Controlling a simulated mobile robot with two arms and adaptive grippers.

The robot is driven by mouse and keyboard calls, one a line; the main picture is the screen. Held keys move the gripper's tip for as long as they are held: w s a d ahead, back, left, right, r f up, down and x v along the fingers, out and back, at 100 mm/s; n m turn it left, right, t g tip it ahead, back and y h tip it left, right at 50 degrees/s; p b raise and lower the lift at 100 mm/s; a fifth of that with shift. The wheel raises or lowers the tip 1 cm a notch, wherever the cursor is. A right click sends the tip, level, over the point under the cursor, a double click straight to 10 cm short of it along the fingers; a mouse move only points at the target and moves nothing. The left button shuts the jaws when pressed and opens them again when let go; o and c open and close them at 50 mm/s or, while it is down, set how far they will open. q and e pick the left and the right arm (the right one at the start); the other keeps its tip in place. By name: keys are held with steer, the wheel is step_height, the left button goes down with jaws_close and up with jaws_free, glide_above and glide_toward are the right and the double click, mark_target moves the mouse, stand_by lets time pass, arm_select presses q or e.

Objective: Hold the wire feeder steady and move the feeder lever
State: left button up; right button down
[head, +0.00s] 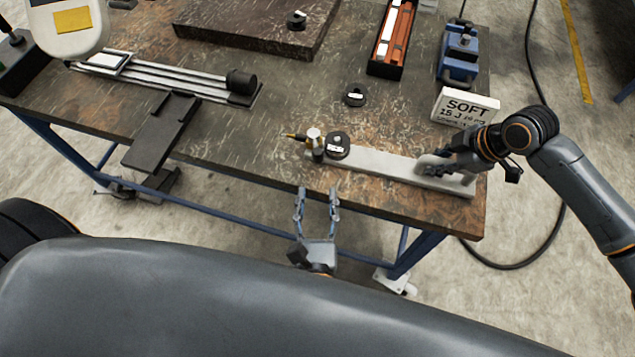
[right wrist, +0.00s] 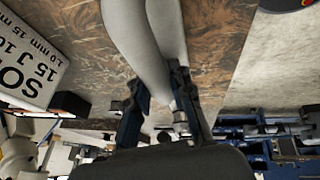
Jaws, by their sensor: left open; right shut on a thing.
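The wire feeder is a long pale grey bar (head: 375,165) lying near the table's front edge. At its left end are a black spool-like disc (head: 338,146), a silver-topped post (head: 314,136) and a brass-tipped piece (head: 294,136). I cannot tell surely which part is the lever. My right gripper (head: 432,168) is shut on a grey raised part at the bar's right end; in the right wrist view this grey handle (right wrist: 150,45) runs between the fingers. My left gripper (head: 317,196) is open and empty, just off the table's front edge, below the bar's left end.
A white "SOFT" sign (head: 465,106) stands close behind my right gripper. A blue vise (head: 459,52) and a black tray with orange parts (head: 392,38) are at the back right. A small black disc (head: 355,96) lies mid-table. Black and silver rails (head: 165,75) lie left. Table between is mostly clear.

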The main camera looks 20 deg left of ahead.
steer(key=shift+a+r, duration=0.1)
steer(key=shift+r, duration=0.05)
steer(key=c, duration=1.1)
jaws_free()
